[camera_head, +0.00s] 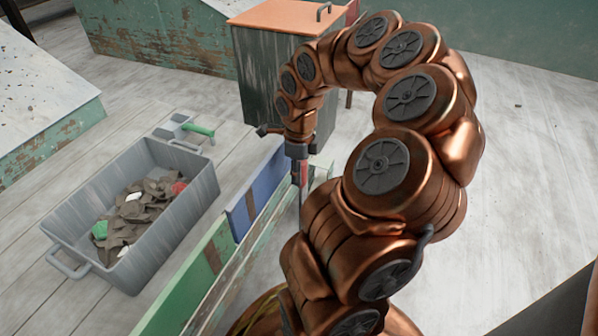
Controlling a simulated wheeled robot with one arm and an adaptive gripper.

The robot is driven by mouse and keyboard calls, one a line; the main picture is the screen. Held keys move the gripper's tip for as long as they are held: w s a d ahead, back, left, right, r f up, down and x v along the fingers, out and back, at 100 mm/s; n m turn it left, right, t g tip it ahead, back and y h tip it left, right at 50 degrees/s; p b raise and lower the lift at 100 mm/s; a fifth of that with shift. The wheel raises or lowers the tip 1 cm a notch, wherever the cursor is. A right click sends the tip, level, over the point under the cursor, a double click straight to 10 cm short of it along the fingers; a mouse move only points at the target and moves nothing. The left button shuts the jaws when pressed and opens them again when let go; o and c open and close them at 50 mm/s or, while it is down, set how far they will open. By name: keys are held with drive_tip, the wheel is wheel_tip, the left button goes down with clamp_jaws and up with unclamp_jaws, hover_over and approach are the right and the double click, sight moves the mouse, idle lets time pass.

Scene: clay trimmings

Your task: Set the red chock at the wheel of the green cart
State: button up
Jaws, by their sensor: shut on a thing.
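My gripper (299,178) points down near the middle of the view, at the end of my copper-coloured arm. It is shut on a red thing (301,172), which looks like the red chock; only a narrow strip of it shows. Just left of and below the gripper is a long green-sided thing (205,262) with a blue panel (262,185); it may be the green cart, but I cannot tell. No wheel of it shows clearly. My arm hides part of the area to its right.
A grey tub (205,190) with brown clay scraps and a few coloured bits stands at left. A small grey scoop with a green handle (198,129) lies behind it. A dark bin with an orange lid (280,16) stands behind my gripper. Open floor (510,170) lies right.

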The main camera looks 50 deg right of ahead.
drive_tip(key=shift+f, duration=0.25)
clamp_jaws()
drive_tip(key=o, duration=1.2)
unclamp_jaws()
drive_tip(key=shift+c, duration=0.2)
wheel_tip(320, 180, up, 11)
drive_tip(key=shift+r, duration=0.55)
